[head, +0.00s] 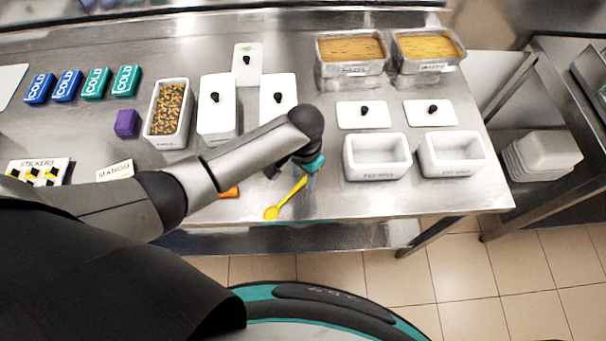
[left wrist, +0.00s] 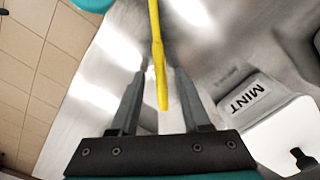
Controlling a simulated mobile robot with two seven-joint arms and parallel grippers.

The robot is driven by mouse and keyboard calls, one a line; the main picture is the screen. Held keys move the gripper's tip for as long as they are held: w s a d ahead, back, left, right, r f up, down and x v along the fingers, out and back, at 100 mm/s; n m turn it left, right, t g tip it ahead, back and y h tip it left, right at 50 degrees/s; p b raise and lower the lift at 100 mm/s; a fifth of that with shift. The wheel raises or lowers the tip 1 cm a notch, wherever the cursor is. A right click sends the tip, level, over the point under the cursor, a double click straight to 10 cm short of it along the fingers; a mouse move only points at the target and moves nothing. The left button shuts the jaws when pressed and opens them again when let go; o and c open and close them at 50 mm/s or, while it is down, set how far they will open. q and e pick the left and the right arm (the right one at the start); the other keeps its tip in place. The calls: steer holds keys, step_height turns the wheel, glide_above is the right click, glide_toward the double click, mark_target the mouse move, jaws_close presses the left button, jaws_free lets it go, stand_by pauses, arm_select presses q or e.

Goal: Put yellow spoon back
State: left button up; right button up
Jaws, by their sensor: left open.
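The yellow spoon (head: 286,199) is at the table's front edge, its bowl toward the edge and its handle running up to my left gripper (head: 310,167). In the left wrist view the spoon's handle (left wrist: 157,50) lies between the two open fingers of my left gripper (left wrist: 160,78), with space on both sides. Whether the spoon touches the table there I cannot tell. My forearm hides part of the table around the gripper in the head view. My right gripper is not in view.
Two empty white tubs (head: 377,157) stand to the right, lidded tubs (head: 217,115) behind my arm. An orange object (head: 229,192) lies left of the spoon. Two filled metal pans (head: 352,66) stand behind.

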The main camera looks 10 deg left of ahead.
mark_target(304, 182)
arm_select(q)
step_height(304, 182, up, 12)
steer(key=p, duration=0.2)
steer(key=shift+d+f, duration=0.1)
stand_by(0.3)
